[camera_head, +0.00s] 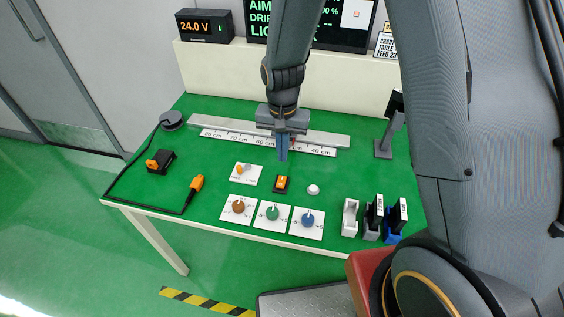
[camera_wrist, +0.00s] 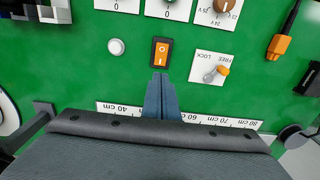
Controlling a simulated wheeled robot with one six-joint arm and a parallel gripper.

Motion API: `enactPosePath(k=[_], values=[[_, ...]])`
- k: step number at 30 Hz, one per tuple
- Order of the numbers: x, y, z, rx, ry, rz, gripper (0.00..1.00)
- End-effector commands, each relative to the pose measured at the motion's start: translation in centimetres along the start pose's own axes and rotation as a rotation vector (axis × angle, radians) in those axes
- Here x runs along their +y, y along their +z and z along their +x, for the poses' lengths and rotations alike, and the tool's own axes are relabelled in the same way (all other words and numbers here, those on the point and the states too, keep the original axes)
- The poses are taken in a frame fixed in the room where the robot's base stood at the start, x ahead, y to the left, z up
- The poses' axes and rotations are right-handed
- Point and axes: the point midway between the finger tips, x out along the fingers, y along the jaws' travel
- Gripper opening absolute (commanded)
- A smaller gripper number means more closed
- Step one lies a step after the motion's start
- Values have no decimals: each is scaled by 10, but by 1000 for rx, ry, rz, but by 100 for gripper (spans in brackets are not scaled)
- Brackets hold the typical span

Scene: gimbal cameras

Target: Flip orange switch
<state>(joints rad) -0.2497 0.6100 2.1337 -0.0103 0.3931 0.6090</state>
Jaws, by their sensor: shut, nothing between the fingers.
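The orange rocker switch (camera_head: 281,184) sits in a black frame on the green table, near the middle. In the wrist view the orange switch (camera_wrist: 160,52) lies just beyond my fingertips, with I and O marks on its face. My gripper (camera_head: 282,155) points down above the table, behind the switch in the head view. Its blue-grey fingers are shut with nothing between them; in the wrist view the gripper tips (camera_wrist: 160,75) end close to the switch's lower edge. I cannot tell whether they touch it.
A white button (camera_head: 313,190) and a FREE/LOCK lever plate (camera_head: 246,174) flank the switch. Several knob plates, such as the green knob (camera_head: 272,213), stand in front. A ruler rail (camera_head: 220,133) lies behind. A cable with an orange plug (camera_head: 196,184) is at left.

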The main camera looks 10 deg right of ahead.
Motion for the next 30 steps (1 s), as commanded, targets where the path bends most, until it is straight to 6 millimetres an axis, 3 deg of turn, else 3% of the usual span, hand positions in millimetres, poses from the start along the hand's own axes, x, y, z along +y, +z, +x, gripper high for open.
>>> enactPosePath(k=[12,30], values=[[-1,-11,-59,3,-2,0,0],[0,-11,-68,0,0,0,0]])
